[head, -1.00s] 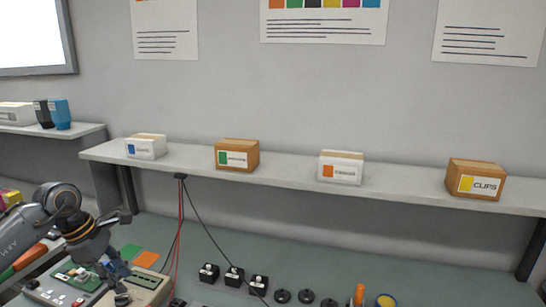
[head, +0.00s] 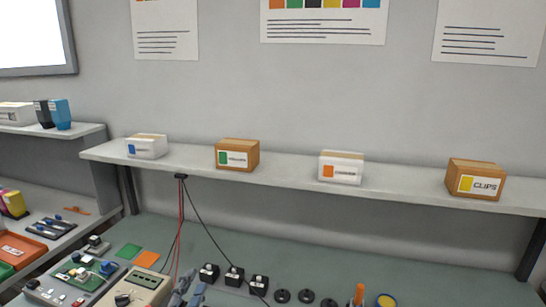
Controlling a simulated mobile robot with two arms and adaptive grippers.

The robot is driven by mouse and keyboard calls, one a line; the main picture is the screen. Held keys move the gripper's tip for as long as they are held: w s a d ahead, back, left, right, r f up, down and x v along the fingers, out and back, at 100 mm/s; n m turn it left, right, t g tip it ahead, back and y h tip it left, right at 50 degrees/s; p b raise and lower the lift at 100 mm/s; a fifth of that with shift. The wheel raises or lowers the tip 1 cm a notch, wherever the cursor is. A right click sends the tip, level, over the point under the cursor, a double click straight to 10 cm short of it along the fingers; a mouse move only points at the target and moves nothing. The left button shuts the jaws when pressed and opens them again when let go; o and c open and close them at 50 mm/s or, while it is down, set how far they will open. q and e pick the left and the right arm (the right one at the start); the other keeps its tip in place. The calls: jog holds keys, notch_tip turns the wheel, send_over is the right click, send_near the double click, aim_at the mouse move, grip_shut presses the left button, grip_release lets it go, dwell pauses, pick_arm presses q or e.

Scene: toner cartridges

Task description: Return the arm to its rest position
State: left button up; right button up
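My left gripper (head: 189,293) shows only at the bottom edge, left of centre, in the head view. Two grey-blue fingertips stand apart over the green bench top, and I see nothing between them. The rest of the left arm is below the picture. My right gripper and arm are not in view. The fingertips appear just right of a beige meter box (head: 140,288) with a dark knob.
A shelf (head: 300,173) with several small boxes runs above the bench (head: 330,262). Red and black leads hang from it near the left gripper. Small black switches (head: 234,276) stand to the right. A circuit board (head: 82,277) and an orange tray (head: 22,248) lie left.

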pick_arm(q)
jog(key=s+a+f+n+g+y, duration=0.2)
jog(key=s+f+n+g, duration=0.2)
jog(key=s+f, duration=0.25)
jog(key=s+a+f+n+g+y, duration=0.25)
jog(key=s+f+n+g, duration=0.2)
jog(key=f, duration=0.35)
jog(key=s+f+n+g+h, duration=0.1)
jog(key=s+f+n+g, duration=0.2)
jog(key=s, duration=0.6)
jog(key=s+f+n+g+h, duration=0.15)
jog(key=s+f+g, duration=0.25)
jog(key=s, duration=0.5)
notch_tip(320, 180, down, 29)
jog(key=d+b, duration=0.1)
jog(key=b, duration=0.4)
jog(key=s+a+f+g+b, duration=0.1)
jog(key=s+f+b, duration=0.1)
jog(key=s+f, duration=0.7)
jog(key=s+a+f+g+b, duration=0.1)
jog(key=s+a+f+b, duration=0.1)
jog(key=s+f, duration=0.7)
notch_tip(320, 180, down, 5)
jog(key=shift+f+y+b, duration=0.15)
jog(key=shift+y+b, duration=0.15)
jog(key=shift+b, duration=0.2)
